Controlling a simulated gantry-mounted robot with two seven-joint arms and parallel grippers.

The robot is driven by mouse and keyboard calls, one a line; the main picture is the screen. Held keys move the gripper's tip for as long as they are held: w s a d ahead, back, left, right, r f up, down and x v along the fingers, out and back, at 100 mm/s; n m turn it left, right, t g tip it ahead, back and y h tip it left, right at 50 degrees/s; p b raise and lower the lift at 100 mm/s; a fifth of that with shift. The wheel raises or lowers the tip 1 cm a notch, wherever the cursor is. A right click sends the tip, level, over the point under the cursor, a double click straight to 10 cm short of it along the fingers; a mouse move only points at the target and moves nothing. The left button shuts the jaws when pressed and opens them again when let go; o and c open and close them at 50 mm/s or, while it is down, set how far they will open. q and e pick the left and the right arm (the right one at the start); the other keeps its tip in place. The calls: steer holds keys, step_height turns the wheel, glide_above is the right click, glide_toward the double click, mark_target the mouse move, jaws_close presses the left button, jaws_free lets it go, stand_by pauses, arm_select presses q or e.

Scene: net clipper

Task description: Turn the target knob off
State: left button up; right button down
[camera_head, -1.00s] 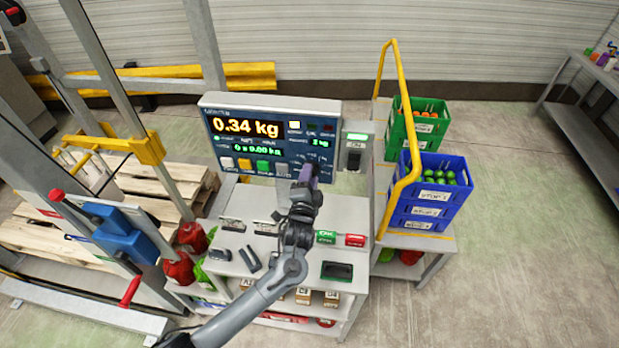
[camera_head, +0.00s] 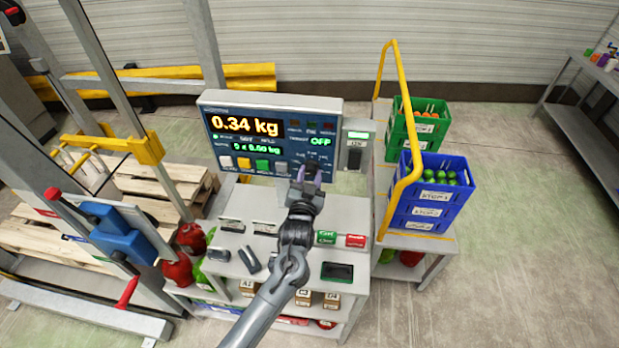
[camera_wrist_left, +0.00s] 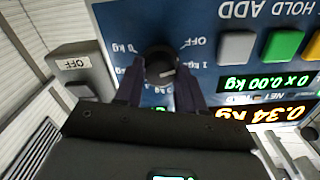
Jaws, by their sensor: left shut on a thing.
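The blue scale panel (camera_head: 272,165) stands upright at the back of the white workbench, with 0.34 kg in yellow and OFF in green at its right side. The round black target knob (camera_wrist_left: 160,66) shows in the left wrist view, with OFF and kg marks around it. My left gripper (camera_wrist_left: 160,84) is shut on the knob, one finger on each side. In the head view my left gripper (camera_head: 310,172) reaches the panel's lower right and mostly hides the knob. My right gripper is not in view.
A grey switch box marked OFF (camera_wrist_left: 78,65) adjoins the panel's edge. Green (camera_head: 412,138) and blue (camera_head: 437,200) crates stand to the right behind a yellow rail (camera_head: 404,190). A black tray (camera_head: 337,272) lies on the workbench.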

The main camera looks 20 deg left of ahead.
arm_select(q)
steer(key=shift+n, duration=1.5)
steer(key=o, duration=1)
steer(key=shift+o, duration=0.2)
steer(key=shift+s, duration=0.1)
steer(key=b+v, duration=0.2)
steer(key=v, duration=0.8)
steer(key=shift+s, duration=0.3)
